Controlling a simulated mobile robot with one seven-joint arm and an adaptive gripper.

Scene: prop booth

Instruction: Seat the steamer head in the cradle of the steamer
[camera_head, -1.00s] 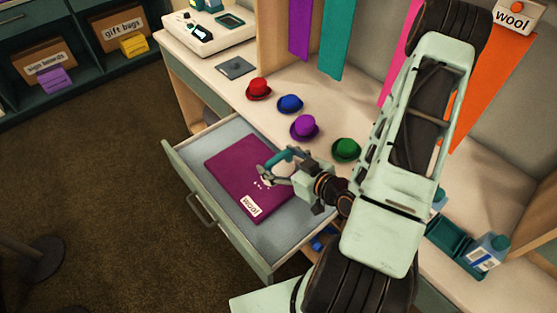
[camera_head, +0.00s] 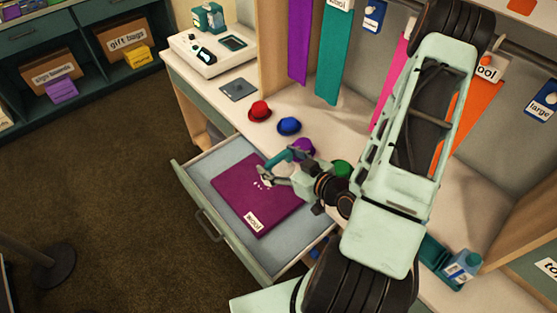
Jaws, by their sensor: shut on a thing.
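My gripper (camera_head: 268,173) shows in the head view above the open drawer, its fingers pointing left. It is shut on a small teal piece (camera_head: 299,153), which appears to be the steamer head; the fingers partly hide it. At the lower right of the counter, a teal open tray-like part (camera_head: 434,251) stands beside a blue-capped bottle (camera_head: 462,266). It may belong to the steamer, but my arm covers part of it and I cannot make out a cradle. The held piece is well apart from it.
The open drawer (camera_head: 216,179) holds a flat purple item (camera_head: 232,188). Red (camera_head: 260,111), blue (camera_head: 289,126), purple (camera_head: 303,146) and green (camera_head: 341,168) hats stand on the counter. A white machine (camera_head: 211,55) stands at the back left. Coloured cloths hang behind.

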